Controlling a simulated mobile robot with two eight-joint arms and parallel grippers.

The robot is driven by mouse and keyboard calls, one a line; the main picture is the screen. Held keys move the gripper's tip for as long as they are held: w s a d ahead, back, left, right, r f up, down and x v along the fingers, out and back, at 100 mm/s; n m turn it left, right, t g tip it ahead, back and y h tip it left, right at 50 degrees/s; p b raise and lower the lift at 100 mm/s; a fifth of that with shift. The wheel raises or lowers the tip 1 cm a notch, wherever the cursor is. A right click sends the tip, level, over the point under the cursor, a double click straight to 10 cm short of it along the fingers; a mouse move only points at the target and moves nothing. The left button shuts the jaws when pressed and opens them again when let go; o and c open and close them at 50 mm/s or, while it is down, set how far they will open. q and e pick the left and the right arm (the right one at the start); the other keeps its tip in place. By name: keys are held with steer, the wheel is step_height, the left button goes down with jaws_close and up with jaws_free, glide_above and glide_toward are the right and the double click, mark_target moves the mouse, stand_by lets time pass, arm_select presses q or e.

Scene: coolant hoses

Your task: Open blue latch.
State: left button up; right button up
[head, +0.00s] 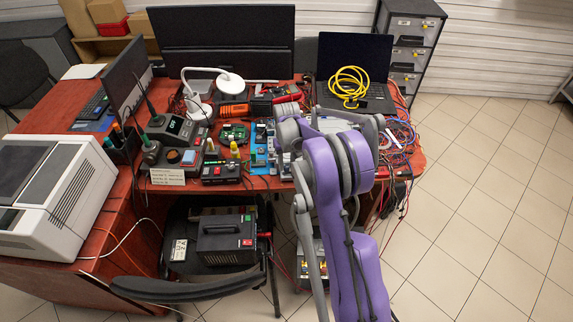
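I cannot make out a blue latch or coolant hoses in the head view; my arm covers part of the bench's right half. My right gripper (282,160) is over the front middle of the bench, mostly hidden by my own purple and grey arm. Its fingers are too small and covered to tell whether they are open or hold anything. Close to its left lies a blue mat (258,158) with circuit boards. My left gripper is not in view.
The red bench (120,215) is crowded: a soldering station (172,130), a white lamp (229,84), a black laptop (352,60) with a yellow cable (349,82), and tangled wires (402,135). A chair (195,290) stands in front. Tiled floor (480,200) at right is clear.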

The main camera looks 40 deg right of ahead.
steer(key=shift+f, duration=0.25)
jaws_close()
